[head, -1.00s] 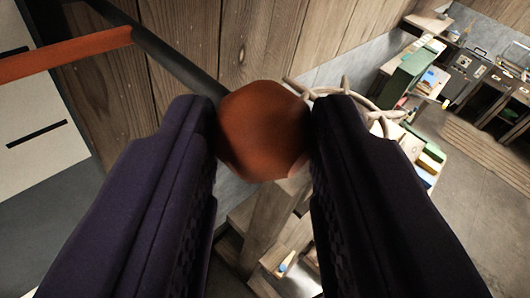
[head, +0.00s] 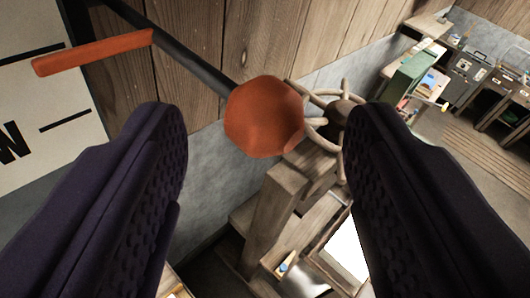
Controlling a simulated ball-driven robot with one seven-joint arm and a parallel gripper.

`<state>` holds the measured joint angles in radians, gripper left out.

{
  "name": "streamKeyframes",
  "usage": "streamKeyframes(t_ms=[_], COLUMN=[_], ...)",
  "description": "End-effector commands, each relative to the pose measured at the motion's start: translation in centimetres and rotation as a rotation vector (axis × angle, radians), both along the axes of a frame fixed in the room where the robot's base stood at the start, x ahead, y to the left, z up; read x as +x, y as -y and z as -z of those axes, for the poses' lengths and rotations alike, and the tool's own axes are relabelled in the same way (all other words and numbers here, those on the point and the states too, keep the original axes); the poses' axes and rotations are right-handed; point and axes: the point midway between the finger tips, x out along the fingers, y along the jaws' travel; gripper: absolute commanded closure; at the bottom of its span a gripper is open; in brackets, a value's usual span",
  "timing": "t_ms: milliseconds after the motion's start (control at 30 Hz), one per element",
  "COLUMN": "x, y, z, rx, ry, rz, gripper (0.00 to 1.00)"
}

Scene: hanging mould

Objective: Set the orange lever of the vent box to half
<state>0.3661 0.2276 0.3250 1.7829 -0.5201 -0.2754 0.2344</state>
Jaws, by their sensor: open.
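The lever's orange knob (head: 264,116) sits at the end of a dark rod (head: 185,55) that comes down from the upper left. An orange pointer bar (head: 92,52) sticks out to the left from the rod, over a pale scale plate (head: 45,105) with black marks and part of a letter. My gripper (head: 258,125) is open, its two dark padded fingers spread wide on either side of the knob. There is a clear gap between the knob and each finger. The rest of the vent box is out of view.
A wooden plank wall (head: 270,40) is behind the rod. A pale spoked wheel (head: 325,95) on a wooden post (head: 270,215) stands just beyond the knob. Shelves and desks stand at the upper right, with open floor (head: 500,205) before them.

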Motion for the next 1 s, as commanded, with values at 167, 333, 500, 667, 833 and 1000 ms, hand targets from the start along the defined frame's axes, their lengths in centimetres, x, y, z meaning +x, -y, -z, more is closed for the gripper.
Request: streamKeyframes(t_ms=[167, 333, 500, 667, 833, 1000], x=[-3.4, -5.1, -5.3, -5.3, -5.3, -5.8], y=[0.4, 0.5, 0.5, 0.5, 0.5, 0.7], z=[-0.7, -1.0, -1.0, -1.0, -0.7, 1.6], rx=[-0.003, -0.002, 0.000, 0.000, -0.002, -0.017], ry=[0.002, 0.002, 0.001, 0.001, 0.003, 0.012], rz=[0.001, -0.001, -0.001, -0.001, 0.002, 0.051], gripper=[0.42, 0.42, 0.42, 0.42, 0.42, 0.42])
